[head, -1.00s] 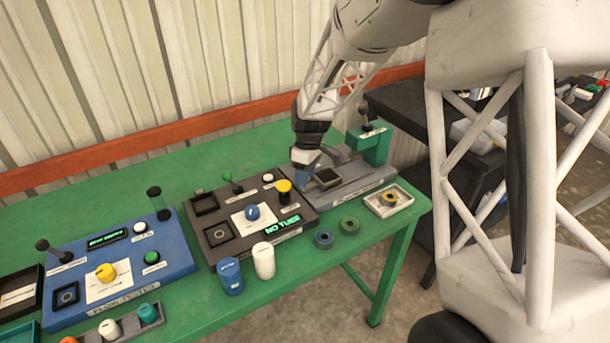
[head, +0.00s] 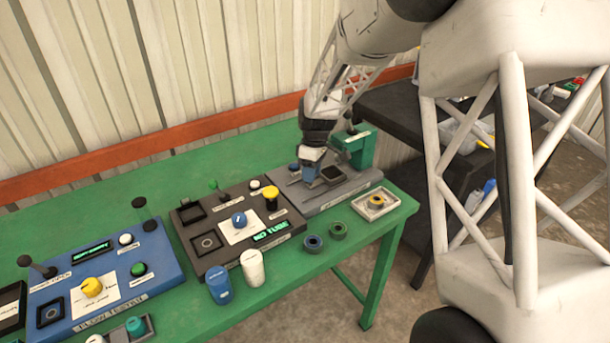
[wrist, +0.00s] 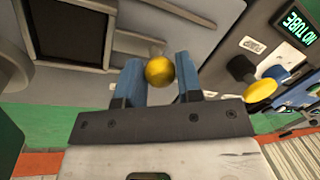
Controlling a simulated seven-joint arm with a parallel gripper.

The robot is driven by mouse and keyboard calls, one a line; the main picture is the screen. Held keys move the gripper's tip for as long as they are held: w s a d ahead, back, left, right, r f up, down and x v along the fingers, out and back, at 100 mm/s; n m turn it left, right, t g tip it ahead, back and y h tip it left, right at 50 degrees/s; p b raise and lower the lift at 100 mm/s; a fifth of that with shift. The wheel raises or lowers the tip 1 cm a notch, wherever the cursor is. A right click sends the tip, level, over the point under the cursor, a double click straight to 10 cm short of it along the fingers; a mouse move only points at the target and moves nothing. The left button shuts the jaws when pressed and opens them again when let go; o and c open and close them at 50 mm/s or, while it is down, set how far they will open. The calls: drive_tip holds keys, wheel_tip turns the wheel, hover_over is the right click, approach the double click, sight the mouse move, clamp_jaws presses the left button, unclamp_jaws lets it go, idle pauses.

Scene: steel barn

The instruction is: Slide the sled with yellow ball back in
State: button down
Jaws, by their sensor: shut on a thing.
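The sled (head: 331,174) is a grey slide with a dark square recess, sitting on a grey base (head: 315,196) with a green press-like post (head: 357,147) at its right end. In the wrist view the sled's dark recess (wrist: 70,28) shows at the upper left. The yellow ball (wrist: 160,71) is the sled's knob and sits between my gripper's blue fingers. My gripper (head: 309,172) is shut on it at the sled's left side; the wrist view also shows my gripper (wrist: 161,80). In the head view the ball is hidden by the fingers.
A dark panel (head: 193,241) reading "NO TUBE", with a yellow-topped knob (head: 271,194), stands close left of the base. A blue tester (head: 60,283) is further left. Blue (head: 218,284) and white (head: 252,268) cylinders, two rings and a small tray (head: 362,210) lie in front.

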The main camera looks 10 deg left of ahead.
drive_tip(key=c, duration=0.8)
unclamp_jaws()
drive_tip(key=shift+r, duration=0.15)
drive_tip(key=shift+w+d+r, duration=0.1)
drive_tip(key=shift+w+r, duration=0.15)
drive_tip(key=shift+r, duration=1)
drive_tip(key=shift+w+r, duration=0.2)
drive_tip(key=shift+r, duration=1)
drive_tip(key=shift+w+d+r, duration=0.1)
drive_tip(key=shift+w+r, duration=0.15)
drive_tip(key=shift+r, duration=1)
